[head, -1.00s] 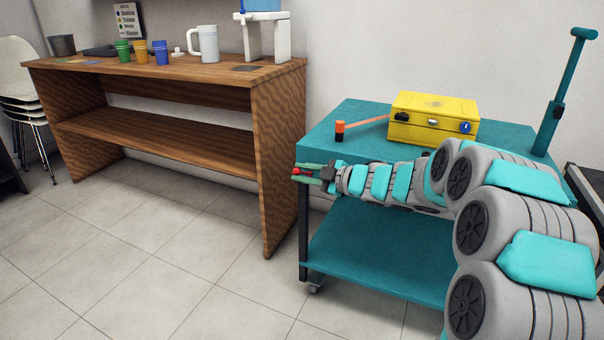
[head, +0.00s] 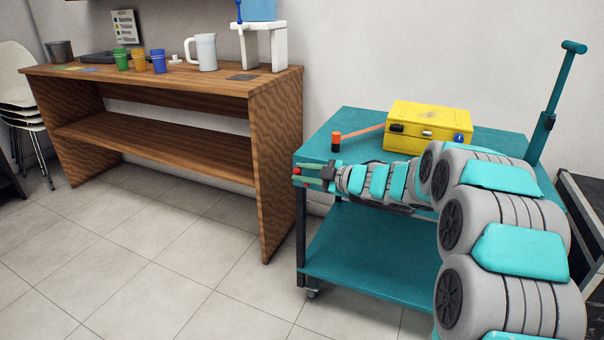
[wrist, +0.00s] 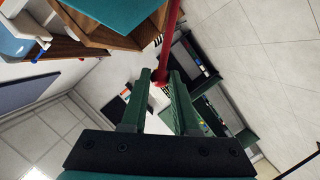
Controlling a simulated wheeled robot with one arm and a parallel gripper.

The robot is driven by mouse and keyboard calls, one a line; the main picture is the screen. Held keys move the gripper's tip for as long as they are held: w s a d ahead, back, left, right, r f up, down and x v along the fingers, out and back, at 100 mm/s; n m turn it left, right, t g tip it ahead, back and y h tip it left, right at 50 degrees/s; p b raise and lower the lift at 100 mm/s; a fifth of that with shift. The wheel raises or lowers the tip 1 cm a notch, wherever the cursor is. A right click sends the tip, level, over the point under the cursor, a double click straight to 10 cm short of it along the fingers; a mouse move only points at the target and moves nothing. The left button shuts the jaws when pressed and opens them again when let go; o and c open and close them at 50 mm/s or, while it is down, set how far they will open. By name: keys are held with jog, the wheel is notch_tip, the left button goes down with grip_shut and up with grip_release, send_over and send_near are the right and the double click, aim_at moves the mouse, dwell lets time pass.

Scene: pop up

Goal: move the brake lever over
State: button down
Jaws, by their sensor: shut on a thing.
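The brake lever is a thin red rod (wrist: 171,35) with a round red knob (wrist: 159,77) at its end. In the wrist view the rod runs from the top edge, beside the teal trolley top, down to my gripper (wrist: 161,84). The knob sits between the two green fingertips, which are shut on it. In the head view my gripper (head: 312,174) is at the front left corner of the teal trolley (head: 350,114), with only a small part of the red lever (head: 297,171) showing. The lever's base is hidden.
A yellow toolbox (head: 425,125) and an orange-headed mallet (head: 337,141) lie on the trolley top. The trolley's teal push handle (head: 552,105) rises at the right. A wooden bench (head: 275,120) with cups and a jug (head: 203,52) stands at the left. The tiled floor (head: 180,260) between is open.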

jog(key=shift+w+d+r, duration=0.25)
jog(key=shift+w+r, duration=0.35)
jog(key=shift+w, duration=0.05)
